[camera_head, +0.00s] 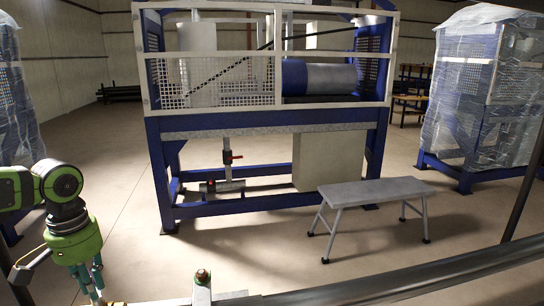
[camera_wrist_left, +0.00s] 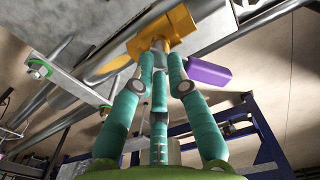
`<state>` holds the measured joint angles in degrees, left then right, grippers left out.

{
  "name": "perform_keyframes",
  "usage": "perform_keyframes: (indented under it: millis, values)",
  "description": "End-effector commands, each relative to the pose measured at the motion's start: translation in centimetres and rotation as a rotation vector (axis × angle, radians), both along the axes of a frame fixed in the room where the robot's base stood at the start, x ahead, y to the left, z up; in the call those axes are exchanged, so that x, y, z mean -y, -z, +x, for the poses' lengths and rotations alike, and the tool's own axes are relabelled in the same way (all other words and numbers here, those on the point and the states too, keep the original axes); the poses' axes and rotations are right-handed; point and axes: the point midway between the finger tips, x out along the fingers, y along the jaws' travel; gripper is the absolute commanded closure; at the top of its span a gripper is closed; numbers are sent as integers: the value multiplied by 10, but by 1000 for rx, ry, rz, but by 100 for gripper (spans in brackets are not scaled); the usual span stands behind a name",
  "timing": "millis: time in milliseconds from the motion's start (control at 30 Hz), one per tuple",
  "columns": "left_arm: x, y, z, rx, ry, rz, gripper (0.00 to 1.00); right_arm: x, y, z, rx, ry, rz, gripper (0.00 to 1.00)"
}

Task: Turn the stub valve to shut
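In the left wrist view a yellow-orange valve body (camera_wrist_left: 165,34) sits by a grey pipe at the top centre. A flat yellow-orange piece (camera_wrist_left: 105,69) reaches down to the left of it and a purple block (camera_wrist_left: 208,73) lies to its right. My left gripper (camera_wrist_left: 161,62) has three teal fingers pointing at the valve body, their tips close together in front of it. The tips hide part of it, and I cannot tell whether they touch or grip it. My right gripper is not in view.
Beyond are a blue frame (camera_head: 158,160) with red-handled pipework (camera_head: 229,157), a grey step bench (camera_head: 376,191) and a wrapped rack (camera_head: 483,95). Open floor lies between.

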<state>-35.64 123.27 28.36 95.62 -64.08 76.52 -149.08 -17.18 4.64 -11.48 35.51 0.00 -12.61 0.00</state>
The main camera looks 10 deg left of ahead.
Motion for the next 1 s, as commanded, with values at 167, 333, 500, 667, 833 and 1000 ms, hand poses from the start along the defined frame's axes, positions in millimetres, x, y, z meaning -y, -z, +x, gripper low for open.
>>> perform_keyframes:
  millis: [167,333,500,667,833,1000]
  values:
    - [0,0,0,0,-2,0,62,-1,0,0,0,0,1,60]
    - [0,-1,0,0,-2,0,62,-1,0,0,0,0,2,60]
    - [0,-11,0,1,-3,0,62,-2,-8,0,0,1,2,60]
    - [0,-23,0,0,-3,1,62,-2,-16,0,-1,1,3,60]
    - [0,-23,0,-1,-3,1,62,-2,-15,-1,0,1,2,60]
    - [0,-20,0,2,-77,2,62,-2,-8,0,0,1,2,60]
